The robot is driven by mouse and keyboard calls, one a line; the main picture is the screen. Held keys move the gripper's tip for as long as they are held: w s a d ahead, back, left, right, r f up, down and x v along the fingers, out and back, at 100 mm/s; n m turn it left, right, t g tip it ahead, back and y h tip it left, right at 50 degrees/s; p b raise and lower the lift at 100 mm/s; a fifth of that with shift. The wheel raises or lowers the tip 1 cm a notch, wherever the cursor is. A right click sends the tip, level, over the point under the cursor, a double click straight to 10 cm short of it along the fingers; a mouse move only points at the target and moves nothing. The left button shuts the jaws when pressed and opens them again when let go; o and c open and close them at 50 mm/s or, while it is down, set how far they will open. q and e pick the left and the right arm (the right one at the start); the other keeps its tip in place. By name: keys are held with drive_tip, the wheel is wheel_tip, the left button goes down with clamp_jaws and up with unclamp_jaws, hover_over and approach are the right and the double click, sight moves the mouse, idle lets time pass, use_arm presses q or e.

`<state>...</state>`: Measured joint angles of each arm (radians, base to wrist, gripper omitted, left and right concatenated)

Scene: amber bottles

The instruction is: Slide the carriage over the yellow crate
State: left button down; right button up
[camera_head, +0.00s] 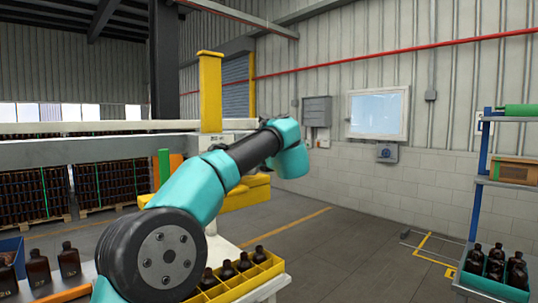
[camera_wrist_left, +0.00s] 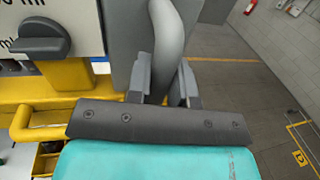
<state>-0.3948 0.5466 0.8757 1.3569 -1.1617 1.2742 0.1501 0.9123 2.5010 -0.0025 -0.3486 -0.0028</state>
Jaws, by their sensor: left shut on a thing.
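The yellow crate (camera_head: 262,279) stands low in the head view with several dark amber bottles (camera_head: 245,262) in it. The carriage, with its yellow column (camera_head: 210,92) and yellow lower part (camera_head: 246,192), stands behind my left arm, partly hidden by it. In the left wrist view my left gripper (camera_wrist_left: 164,92) is shut on a grey curved handle (camera_wrist_left: 170,40). Beside the handle is a white panel with a dark knob (camera_wrist_left: 42,38), above yellow bars (camera_wrist_left: 30,92). My left fingers are hidden in the head view. My right gripper shows in neither view.
A blue shelf rack (camera_head: 478,190) with a crate of bottles (camera_head: 496,268) stands at right. Loose amber bottles (camera_head: 38,272) stand at lower left. A white rail (camera_head: 95,127) crosses behind the arm. The floor (camera_head: 340,245) between crate and rack is clear.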

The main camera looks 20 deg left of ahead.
use_arm(q)
drive_tip(key=shift+w+d+r, duration=0.1)
drive_tip(key=shift+w, duration=0.1)
drive_tip(key=c, duration=1)
unclamp_jaws()
drive_tip(key=shift+w+d, duration=0.15)
drive_tip(key=shift+c, duration=0.2)
drive_tip(key=v, duration=1.7)
drive_tip(key=shift+s, duration=0.25)
